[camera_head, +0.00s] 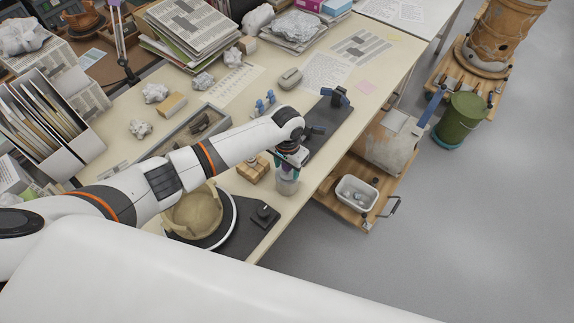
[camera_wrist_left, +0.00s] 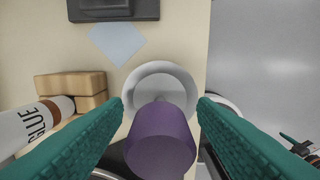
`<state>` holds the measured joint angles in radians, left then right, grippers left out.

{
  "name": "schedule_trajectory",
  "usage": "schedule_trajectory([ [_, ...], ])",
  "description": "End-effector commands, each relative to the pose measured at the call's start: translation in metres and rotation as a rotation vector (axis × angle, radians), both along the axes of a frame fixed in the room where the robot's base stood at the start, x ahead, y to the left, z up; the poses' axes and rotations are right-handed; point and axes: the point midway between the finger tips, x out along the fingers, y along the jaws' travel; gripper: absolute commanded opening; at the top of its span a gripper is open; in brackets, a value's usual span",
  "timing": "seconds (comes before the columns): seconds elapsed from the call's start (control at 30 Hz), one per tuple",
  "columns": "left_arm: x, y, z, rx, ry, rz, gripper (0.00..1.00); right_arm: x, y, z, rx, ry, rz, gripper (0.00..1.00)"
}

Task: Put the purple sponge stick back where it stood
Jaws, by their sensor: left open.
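The purple sponge stick (camera_wrist_left: 160,143) shows in the left wrist view, its broad purple end toward the camera and a pale, thinner part behind it. It lies over the mouth of a white cup (camera_wrist_left: 163,72); its lower end looks to be inside, but I cannot see it touch the bottom. The cup also shows in the head view (camera_head: 286,186), below my left gripper (camera_head: 287,164). The gripper's green fingers (camera_wrist_left: 160,104) are open, one on each side of the purple end. My right gripper is not in view.
A glue bottle (camera_wrist_left: 30,125) and wooden blocks (camera_wrist_left: 72,88) are close on the left of the cup. A tan bowl (camera_head: 195,213) sits on a turntable near the table's front edge. A dark stand (camera_head: 317,135) is beyond the gripper. The floor lies right of the table.

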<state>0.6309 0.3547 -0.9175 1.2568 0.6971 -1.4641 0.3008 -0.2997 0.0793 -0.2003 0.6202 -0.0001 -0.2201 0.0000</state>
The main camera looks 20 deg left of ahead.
Motion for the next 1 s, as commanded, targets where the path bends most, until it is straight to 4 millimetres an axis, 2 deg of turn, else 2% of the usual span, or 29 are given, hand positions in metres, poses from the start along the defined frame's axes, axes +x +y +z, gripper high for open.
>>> schedule_trajectory([
  [0.17, 0.0, 0.0, 0.005, 0.0, -0.001, 0.0, 0.53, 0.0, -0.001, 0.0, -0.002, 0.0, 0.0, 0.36],
  [0.27, 0.001, 0.0, 0.018, -0.002, -0.002, -0.001, 0.53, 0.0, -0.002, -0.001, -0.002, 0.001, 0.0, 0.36],
  [0.5, 0.001, 0.0, 0.068, -0.002, -0.006, -0.001, 0.53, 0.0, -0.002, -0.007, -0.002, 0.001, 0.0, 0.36],
  [0.7, 0.001, 0.0, 0.104, -0.001, -0.004, 0.0, 0.53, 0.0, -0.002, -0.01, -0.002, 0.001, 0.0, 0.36],
  [0.83, 0.0, 0.0, 0.115, 0.0, 0.0, 0.0, 0.53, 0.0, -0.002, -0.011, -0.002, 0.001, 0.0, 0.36],
  [1.0, 0.0, 0.0, 0.12, 0.0, 0.0, 0.0, 0.53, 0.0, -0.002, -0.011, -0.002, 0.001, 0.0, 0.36],
])
